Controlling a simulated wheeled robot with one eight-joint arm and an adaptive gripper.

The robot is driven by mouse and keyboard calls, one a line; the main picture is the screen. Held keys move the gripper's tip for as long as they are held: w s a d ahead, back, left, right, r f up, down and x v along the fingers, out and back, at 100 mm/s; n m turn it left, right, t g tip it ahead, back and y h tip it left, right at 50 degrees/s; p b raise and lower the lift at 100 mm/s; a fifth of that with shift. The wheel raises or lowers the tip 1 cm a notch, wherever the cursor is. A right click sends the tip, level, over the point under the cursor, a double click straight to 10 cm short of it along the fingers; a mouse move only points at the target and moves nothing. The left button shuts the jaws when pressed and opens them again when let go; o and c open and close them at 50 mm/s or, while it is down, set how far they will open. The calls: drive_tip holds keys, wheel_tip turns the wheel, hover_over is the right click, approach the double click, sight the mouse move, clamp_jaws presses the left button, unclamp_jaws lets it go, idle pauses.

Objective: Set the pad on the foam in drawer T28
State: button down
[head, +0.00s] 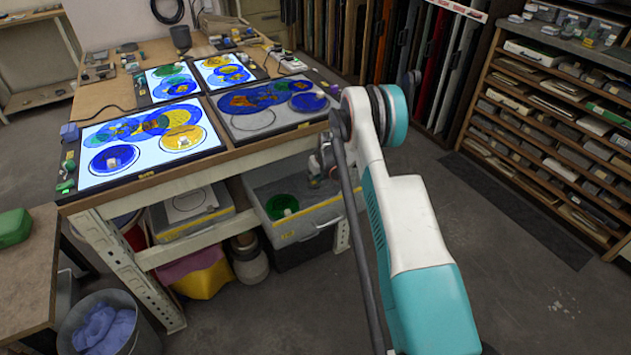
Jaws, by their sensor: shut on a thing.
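An open grey drawer (313,220) with a yellow label sticks out under the worktable; the label is too small to read surely. A green round piece (275,207) with a pale block on it lies in the drawer's left part. My gripper (318,172) is above the drawer's right part, partly hidden behind my white and teal arm. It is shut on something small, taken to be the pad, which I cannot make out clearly. The foam in the drawer cannot be told apart from the grey drawer floor.
Lit panels with blue and yellow glass rounds (150,135) cover the worktable (200,160). A bin (110,325) is at the lower left. A shelf rack (560,120) stands right, with clear floor before it.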

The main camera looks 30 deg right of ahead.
drive_tip(key=shift+f, duration=0.1)
drive_tip(key=c, duration=1.1)
unclamp_jaws()
drive_tip(key=p+v, duration=0.4)
drive_tip(key=v, duration=0.8)
